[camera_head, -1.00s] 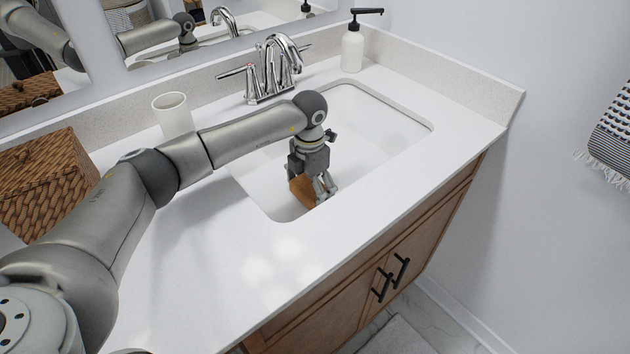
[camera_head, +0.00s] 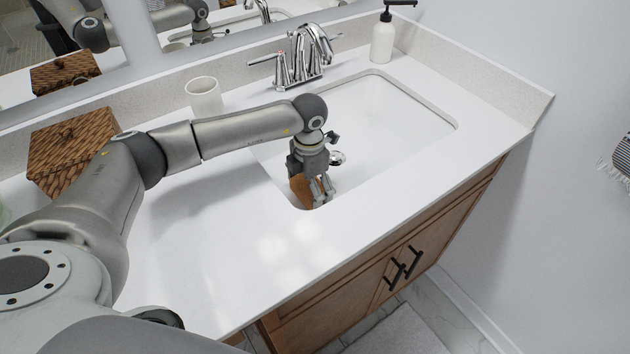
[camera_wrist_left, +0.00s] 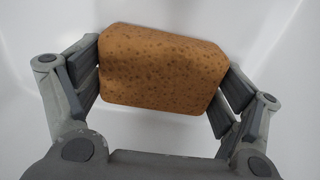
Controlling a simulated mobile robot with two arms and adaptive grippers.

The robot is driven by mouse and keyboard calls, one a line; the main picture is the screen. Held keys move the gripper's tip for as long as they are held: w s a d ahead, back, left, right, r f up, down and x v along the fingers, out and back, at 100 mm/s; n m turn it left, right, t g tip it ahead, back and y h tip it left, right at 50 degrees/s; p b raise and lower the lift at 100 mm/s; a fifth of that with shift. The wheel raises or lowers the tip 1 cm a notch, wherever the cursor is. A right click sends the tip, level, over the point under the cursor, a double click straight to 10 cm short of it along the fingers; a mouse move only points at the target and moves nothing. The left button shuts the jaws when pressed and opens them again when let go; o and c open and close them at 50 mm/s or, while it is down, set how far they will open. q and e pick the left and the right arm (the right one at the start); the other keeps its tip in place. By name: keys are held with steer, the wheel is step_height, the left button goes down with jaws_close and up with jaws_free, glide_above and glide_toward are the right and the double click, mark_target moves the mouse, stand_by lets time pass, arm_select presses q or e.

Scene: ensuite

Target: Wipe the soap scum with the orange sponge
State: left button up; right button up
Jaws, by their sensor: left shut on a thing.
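The orange sponge (camera_wrist_left: 160,70) is held between the two fingers of my left gripper (camera_wrist_left: 163,88) in the left wrist view. In the head view the sponge (camera_head: 302,190) shows at the near left corner of the white sink basin (camera_head: 400,115), with my left gripper (camera_head: 315,188) pointing down into it. I cannot tell whether the sponge touches the basin surface. Around the sponge the wrist view shows only plain white basin. No soap scum can be made out in either view. My right gripper is not in view.
A chrome faucet (camera_head: 302,55) stands behind the basin, with a white soap dispenser (camera_head: 383,38) to its right. A white cup (camera_head: 204,96) and a wicker box (camera_head: 70,150) stand left on the counter (camera_head: 220,235). The counter's front is clear.

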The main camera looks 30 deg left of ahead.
mark_target(297, 203)
arm_select(q)
steer(key=shift+s+a+p, duration=0.35)
steer(key=shift+s+a, duration=0.1)
steer(key=shift+s, duration=0.4)
steer(key=shift+s+a+f, duration=0.2)
steer(key=shift+s+a, duration=0.2)
steer(key=shift+s, duration=0.4)
steer(key=shift+w+r+p, duration=0.1)
steer(key=shift+r+p, duration=2)
steer(key=shift+r, duration=1)
steer(key=shift+r, duration=0.1)
step_height(297, 203, up, 3)
steer(key=shift+f+p, duration=0.1)
steer(key=shift+p, duration=0.75)
